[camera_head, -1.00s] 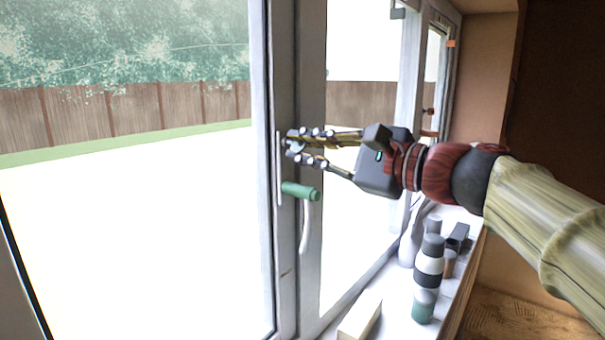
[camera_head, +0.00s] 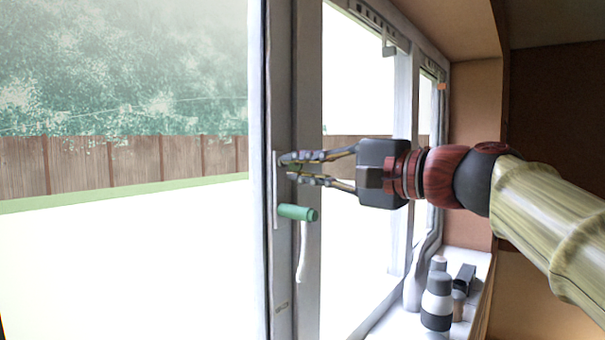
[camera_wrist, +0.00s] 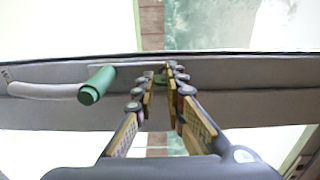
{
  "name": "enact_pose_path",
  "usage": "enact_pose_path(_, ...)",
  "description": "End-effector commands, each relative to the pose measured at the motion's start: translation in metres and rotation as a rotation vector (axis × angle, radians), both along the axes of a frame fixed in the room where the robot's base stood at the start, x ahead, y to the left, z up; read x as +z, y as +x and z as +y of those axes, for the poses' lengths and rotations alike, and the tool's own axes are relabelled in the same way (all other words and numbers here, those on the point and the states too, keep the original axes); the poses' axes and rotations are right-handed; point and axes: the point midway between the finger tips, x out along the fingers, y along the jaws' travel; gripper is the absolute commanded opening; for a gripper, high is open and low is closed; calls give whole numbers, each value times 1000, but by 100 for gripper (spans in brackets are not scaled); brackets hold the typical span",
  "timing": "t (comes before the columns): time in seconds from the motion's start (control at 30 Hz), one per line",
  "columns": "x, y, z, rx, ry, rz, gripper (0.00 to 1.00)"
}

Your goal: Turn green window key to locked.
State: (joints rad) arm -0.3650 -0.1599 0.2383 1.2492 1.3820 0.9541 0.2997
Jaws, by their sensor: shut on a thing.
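The window handle has a green cylindrical neck (camera_head: 297,213) and a pale lever (camera_head: 303,255) hanging down, on a narrow upright plate on the window frame. My gripper (camera_head: 286,162) is at the upper part of this plate, above the green neck. Its fingers are closed around a small greenish piece, apparently the green window key (camera_wrist: 160,79), mostly hidden between the fingertips. Its exact turn cannot be made out. In the wrist view, the green neck (camera_wrist: 98,85) stands left of the fingers, apart from them.
The window frame (camera_head: 308,100) runs upright behind my fingertips. On the sill at lower right stand a grey-and-white bottle (camera_head: 437,303) and a dark box (camera_head: 464,278), clear of my arm. A brown wall (camera_head: 474,130) is at the right. Outside are a fence and trees.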

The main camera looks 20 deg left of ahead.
Motion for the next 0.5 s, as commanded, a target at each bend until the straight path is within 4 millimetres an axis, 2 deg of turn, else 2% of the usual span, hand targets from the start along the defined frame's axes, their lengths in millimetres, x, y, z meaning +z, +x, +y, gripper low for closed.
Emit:
enact_pose_path(0.03,17,-4,-3,-7,19,-21,0)
enact_pose_path(0.4,18,-5,-3,-7,19,-24,0)
enact_pose_path(0.43,18,-5,-3,-7,19,-24,14)
enact_pose_path(0.5,18,-5,-3,-7,19,-24,18)
